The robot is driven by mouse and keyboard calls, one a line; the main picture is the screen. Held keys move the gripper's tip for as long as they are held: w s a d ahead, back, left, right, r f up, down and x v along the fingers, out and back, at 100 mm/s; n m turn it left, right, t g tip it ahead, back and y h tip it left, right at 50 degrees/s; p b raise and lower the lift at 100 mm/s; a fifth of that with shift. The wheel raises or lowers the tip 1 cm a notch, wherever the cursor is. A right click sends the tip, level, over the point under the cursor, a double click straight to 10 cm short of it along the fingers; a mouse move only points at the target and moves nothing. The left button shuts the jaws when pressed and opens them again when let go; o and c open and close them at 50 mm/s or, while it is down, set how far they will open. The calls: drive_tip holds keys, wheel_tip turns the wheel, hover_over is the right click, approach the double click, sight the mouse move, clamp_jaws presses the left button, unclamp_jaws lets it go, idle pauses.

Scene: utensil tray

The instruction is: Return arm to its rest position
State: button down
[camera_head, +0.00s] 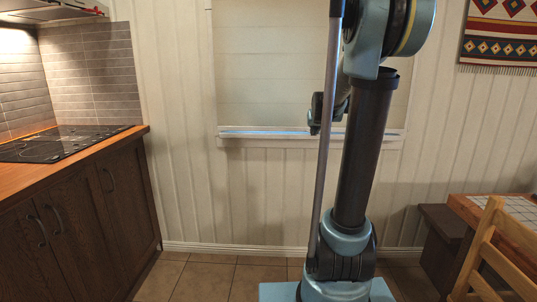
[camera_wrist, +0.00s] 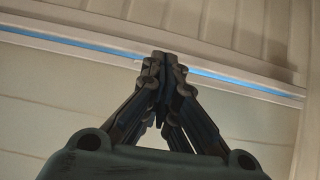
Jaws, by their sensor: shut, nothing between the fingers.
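My gripper (camera_wrist: 160,62) shows in the wrist view with its dark fingers together at the tips and nothing between them. Behind it in that view are the window ledge and its blue strip. In the head view my arm stands upright in the middle, and its upper part leaves the picture at the top. A dark part of the arm's end shows behind the upright link, in front of the window, but the fingertips cannot be made out there.
A wooden counter (camera_head: 88,152) with a black cooktop (camera_head: 62,143) is on the left. A window ledge (camera_head: 270,138) is behind my arm. A wooden chair (camera_head: 490,245), a tiled table (camera_head: 515,210) and a dark bench (camera_head: 440,230) are at right. Tiled floor (camera_head: 215,278) is clear at centre left.

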drive_tip(key=s+a+f+g, duration=0.1)
drive_tip(key=s+f, duration=0.5)
drive_tip(key=s, duration=0.8)
drive_tip(key=s+a+f+g, duration=0.2)
drive_tip(key=s+f+g, duration=0.2)
drive_tip(key=s, duration=1)
drive_tip(key=s+a+f+g, duration=0.2)
drive_tip(key=s+f, duration=0.7)
drive_tip(key=s, duration=0.6)
drive_tip(key=shift+f+n+g+y, duration=0.4)
drive_tip(key=shift+g, duration=0.3)
drive_tip(key=shift+s, duration=0.1)
drive_tip(key=shift+w+f, duration=0.2)
drive_tip(key=shift+w, duration=0.25)
